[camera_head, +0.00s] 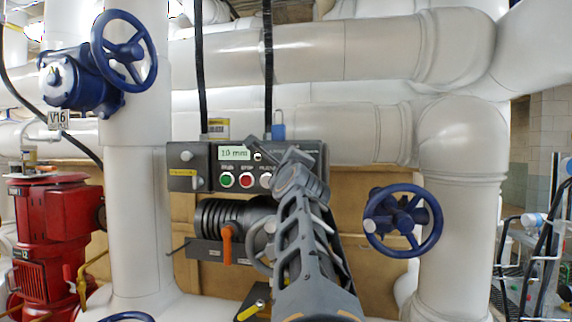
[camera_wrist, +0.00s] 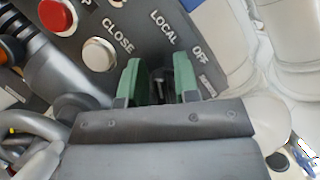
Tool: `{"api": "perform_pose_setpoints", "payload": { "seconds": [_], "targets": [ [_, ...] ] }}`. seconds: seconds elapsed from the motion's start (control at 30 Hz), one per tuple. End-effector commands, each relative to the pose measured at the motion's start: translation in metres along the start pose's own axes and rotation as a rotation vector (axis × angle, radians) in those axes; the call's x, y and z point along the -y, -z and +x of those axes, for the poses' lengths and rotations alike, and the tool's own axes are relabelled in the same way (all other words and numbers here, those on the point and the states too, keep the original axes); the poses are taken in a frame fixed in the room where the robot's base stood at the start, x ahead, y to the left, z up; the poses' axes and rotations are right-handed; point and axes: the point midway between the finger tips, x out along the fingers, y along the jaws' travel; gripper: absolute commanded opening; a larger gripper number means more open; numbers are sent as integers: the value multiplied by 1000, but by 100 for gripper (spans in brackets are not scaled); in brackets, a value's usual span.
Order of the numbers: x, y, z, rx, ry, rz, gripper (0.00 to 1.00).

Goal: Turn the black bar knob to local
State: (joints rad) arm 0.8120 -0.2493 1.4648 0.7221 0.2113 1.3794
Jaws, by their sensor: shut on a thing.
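My gripper (camera_wrist: 158,84) is at the grey control panel (camera_wrist: 222,50), its two green finger pads on either side of the black bar knob (camera_wrist: 159,88). Only a dark sliver of the knob shows between the pads, so which label it points at cannot be told. In the head view the panel (camera_head: 180,160) is visible, but my arm covers the knob.
A white button (camera_wrist: 99,55) marked CLOSE and a red button (camera_wrist: 56,14) sit left of my fingers. A lit display (camera_head: 233,153) is on the panel. An orange lever (camera_head: 227,243) is below it. A blue handwheel (camera_head: 403,221) stands to the right and white pipes surround the panel.

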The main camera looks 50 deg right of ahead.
Motion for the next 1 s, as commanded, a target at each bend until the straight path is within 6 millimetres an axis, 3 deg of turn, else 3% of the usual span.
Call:
{"api": "perform_pose_setpoints", "payload": {
  "seconds": [0.37,0.4,0.5,0.77,1.0],
  "targets": [
    [-2,1,0,-2,-5,-2,5],
    [-2,1,0,-2,-5,-2,32],
    [-1,1,0,-1,-4,-2,39],
    [-1,1,-4,0,-1,-2,39],
    [-2,1,-37,0,0,-2,39]
  ]
}}
